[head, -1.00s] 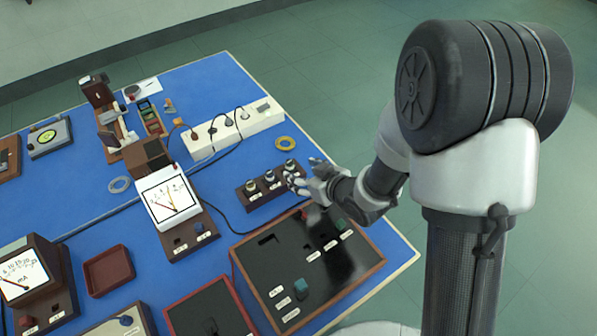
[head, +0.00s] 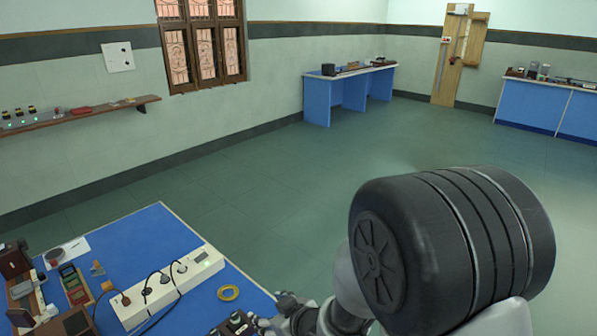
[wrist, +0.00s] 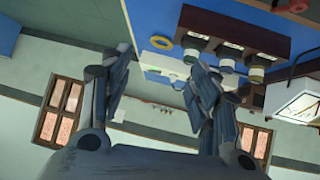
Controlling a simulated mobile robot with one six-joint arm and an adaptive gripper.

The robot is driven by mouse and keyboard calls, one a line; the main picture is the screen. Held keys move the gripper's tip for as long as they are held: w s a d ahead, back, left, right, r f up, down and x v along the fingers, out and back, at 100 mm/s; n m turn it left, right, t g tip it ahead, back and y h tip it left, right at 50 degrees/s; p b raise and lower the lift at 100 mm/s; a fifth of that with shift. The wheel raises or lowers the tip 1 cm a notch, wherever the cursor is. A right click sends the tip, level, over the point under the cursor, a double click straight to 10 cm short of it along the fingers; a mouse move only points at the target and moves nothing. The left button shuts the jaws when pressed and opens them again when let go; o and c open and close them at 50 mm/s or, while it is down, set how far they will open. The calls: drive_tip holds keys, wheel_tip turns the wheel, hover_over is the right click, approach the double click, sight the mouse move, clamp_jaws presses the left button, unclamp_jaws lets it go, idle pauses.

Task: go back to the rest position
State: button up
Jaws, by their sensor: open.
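My gripper (wrist: 158,62) shows in the wrist view with its two dark fingers spread apart and nothing between them. In the head view only part of my gripper and forearm shows at the bottom edge, beside the dark block with round terminals (head: 236,326). In the wrist view that dark block (wrist: 228,40) lies beyond the right finger, over the blue bench top. I cannot tell the exact gap between my fingers and the block.
The blue bench (head: 150,232) holds a white power strip (head: 165,283) with plugs and cables, and a yellow ring (head: 228,293). A wall shelf (head: 75,112) is at left. Blue benches (head: 331,98) (head: 530,104) stand farther back. Green floor (head: 270,190) between is clear.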

drive_tip(key=s+d+r+m+h, duration=0.2)
drive_tip(key=d+r+h, duration=0.1)
drive_tip(key=d+r, duration=0.4)
drive_tip(key=s+d+r+m+h, duration=0.25)
drive_tip(key=d+r, duration=0.25)
drive_tip(key=d, duration=0.4)
drive_tip(key=s+d+r+m+g, duration=0.1)
drive_tip(key=s+d+r+m, duration=0.1)
drive_tip(key=s, duration=0.7)
drive_tip(key=s+d+r+m+g+h, duration=0.1)
drive_tip(key=s+d+r+m+g, duration=0.1)
drive_tip(key=s, duration=0.8)
drive_tip(key=shift+s+d+r, duration=0.3)
drive_tip(key=shift+d+r, duration=0.35)
drive_tip(key=shift+r, duration=0.25)
drive_tip(key=shift+w+m, duration=0.1)
drive_tip(key=shift+m, duration=0.15)
drive_tip(key=shift+c, duration=0.3)
